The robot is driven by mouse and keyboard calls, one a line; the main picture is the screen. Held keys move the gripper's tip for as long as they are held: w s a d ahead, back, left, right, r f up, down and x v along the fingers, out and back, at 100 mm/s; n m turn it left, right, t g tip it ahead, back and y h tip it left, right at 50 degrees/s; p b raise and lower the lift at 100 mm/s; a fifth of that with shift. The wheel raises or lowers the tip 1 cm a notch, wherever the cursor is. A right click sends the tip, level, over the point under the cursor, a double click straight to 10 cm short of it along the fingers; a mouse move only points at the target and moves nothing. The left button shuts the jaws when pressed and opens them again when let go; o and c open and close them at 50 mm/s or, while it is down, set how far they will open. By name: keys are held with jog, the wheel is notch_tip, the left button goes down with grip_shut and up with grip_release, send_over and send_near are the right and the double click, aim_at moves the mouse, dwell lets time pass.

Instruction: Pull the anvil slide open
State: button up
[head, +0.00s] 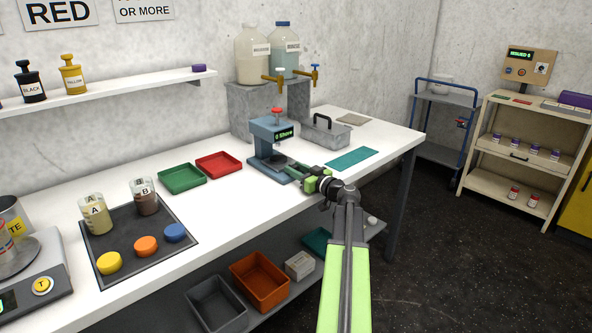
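A blue-grey tester (268,137) with a green-lit display and a red knob on top stands on the white bench. Its anvil slide (276,166) sits low at the base, with a dark round part on it. My gripper (302,174) is at the front right end of the base, level with the slide. The gripper covers the slide's front end, so any handle there is hidden. The fingers are too small to tell whether they are open, shut or touching the slide.
A grey box with a black handle (325,132) stands right behind the tester. A teal mat (352,159) lies to its right, a red tray (219,165) and a green tray (182,178) to its left. Two jugs with taps stand on a grey block behind.

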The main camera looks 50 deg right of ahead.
grip_shut()
dwell(1.1)
